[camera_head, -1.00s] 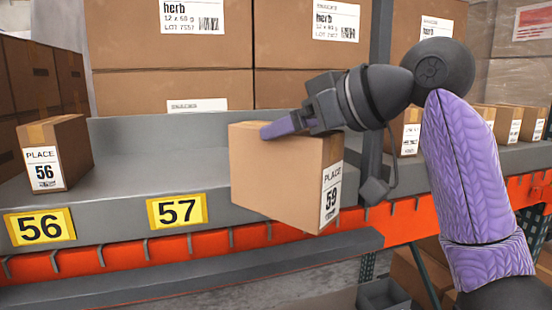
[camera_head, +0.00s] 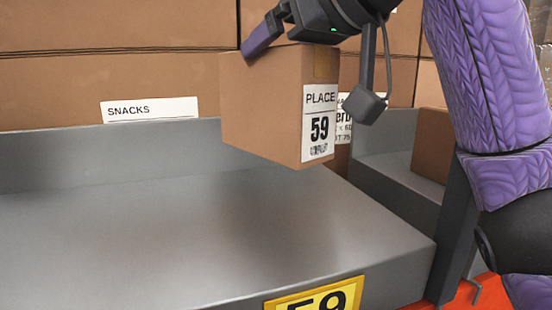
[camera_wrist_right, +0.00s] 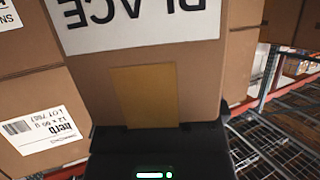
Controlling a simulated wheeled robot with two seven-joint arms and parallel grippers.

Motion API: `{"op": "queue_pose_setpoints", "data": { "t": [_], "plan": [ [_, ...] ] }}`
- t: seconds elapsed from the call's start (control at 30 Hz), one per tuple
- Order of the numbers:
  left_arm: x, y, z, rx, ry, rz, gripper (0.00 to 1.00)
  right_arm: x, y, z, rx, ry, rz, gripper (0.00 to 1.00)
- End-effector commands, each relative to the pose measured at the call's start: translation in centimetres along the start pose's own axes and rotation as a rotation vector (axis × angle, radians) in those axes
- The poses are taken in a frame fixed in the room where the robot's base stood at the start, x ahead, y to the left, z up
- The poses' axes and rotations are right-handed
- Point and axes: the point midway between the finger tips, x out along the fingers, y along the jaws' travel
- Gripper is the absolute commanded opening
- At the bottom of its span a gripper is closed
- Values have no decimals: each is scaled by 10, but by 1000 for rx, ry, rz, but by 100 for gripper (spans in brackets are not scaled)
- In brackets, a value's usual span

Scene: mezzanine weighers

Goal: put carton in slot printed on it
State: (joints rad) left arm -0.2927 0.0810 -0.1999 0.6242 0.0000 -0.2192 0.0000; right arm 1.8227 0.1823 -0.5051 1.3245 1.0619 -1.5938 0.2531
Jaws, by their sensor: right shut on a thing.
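A brown carton (camera_head: 262,112) with a white label reading PLACE 59 hangs in the air above the shelf in the head view. My right gripper (camera_head: 268,38) is shut on its top part. In the right wrist view the carton (camera_wrist_right: 215,80) fills the middle, with its label upside down and a tan tape strip. The slot with the yellow 59 sign (camera_head: 316,297) is at the bottom of the head view. Its grey shelf floor (camera_head: 180,235) is bare where it shows. The carton is up and back from the sign. My left gripper is not in view.
Large brown boxes (camera_head: 110,85) with a SNACKS label stand behind the slot's grey back lip. A dark upright (camera_head: 455,235) bounds the slot at the right. Another carton (camera_head: 432,143) sits beyond it.

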Motion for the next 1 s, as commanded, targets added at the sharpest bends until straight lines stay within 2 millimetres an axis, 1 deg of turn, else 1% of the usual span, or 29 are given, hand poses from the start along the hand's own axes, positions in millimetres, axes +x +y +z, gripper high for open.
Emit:
{"op": "queue_pose_setpoints", "data": {
  "t": [0.03, 0.1, 0.17, 0.27, 0.4, 0.57, 0.77, 0.8, 0.83, 1.0],
  "plan": [
    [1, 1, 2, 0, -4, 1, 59, 5, 1, 12, -1, 0, 0, 0],
    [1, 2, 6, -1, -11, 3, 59, 11, 1, 26, 0, 0, 0, 0],
    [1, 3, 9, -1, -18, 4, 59, 14, 1, 34, -1, 0, -1, 0],
    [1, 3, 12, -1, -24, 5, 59, 23, 1, 54, -1, -1, 0, 0],
    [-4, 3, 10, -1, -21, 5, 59, 30, 1, 72, 0, 0, 0, 0],
    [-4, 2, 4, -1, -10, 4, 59, 30, 0, 74, -1, 2, 0, 0],
    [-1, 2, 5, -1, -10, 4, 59, 32, 0, 78, 0, 2, 0, 0],
    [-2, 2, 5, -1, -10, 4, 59, 32, 0, 77, 0, 0, 0, 96],
    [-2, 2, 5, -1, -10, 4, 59, 32, 0, 77, 0, 0, 0, 100],
    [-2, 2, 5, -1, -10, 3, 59, 32, 0, 77, 0, 0, 0, 100]
  ]
}}
